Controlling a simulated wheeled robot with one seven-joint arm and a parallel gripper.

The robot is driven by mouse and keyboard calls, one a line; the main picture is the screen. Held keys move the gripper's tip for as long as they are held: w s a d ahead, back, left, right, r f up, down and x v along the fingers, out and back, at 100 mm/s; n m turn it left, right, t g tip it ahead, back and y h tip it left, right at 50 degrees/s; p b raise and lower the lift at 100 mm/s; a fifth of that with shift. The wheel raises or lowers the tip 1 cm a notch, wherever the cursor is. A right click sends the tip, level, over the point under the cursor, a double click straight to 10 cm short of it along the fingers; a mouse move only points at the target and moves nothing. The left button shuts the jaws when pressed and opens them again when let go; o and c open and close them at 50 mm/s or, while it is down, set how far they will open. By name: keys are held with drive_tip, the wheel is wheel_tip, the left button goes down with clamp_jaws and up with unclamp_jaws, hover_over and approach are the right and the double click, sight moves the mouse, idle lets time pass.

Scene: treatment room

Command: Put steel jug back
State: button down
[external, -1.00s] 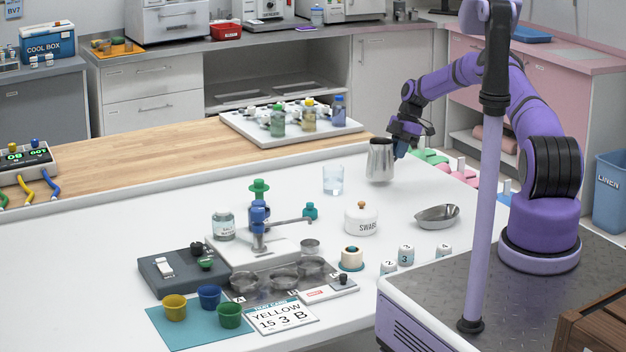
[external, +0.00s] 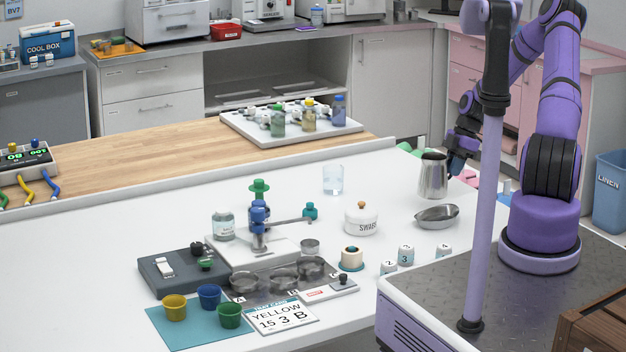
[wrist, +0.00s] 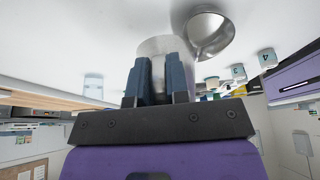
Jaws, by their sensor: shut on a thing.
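The steel jug (external: 432,176) is upright near the right end of the white table in the external view, just behind the kidney dish. My gripper (external: 454,172) is at its right side, shut on it. In the wrist view the two dark fingers (wrist: 161,80) close on the jug (wrist: 160,46), whose lower part is hidden behind them. I cannot tell whether the jug's base touches the table or is slightly above it.
The kidney dish (external: 437,216) lies close in front of the jug. A swab pot (external: 361,220), a glass beaker (external: 333,180) and numbered blocks (external: 406,254) stand to the left and front. White table is clear between beaker and jug.

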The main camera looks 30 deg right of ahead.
drive_tip(key=shift+w+d+f, duration=0.8)
drive_tip(key=shift+w, duration=1.6)
drive_tip(key=shift+w+d+f, duration=0.85)
drive_tip(key=shift+w, duration=1.55)
drive_tip(key=shift+w+d+f, duration=0.8)
drive_tip(key=shift+w, duration=1.6)
drive_tip(key=c, duration=1.5)
unclamp_jaws()
drive_tip(key=shift+f, duration=0.15)
drive_tip(key=shift+c, duration=0.2)
drive_tip(key=o, duration=0.4)
drive_tip(key=shift+o, duration=0.2)
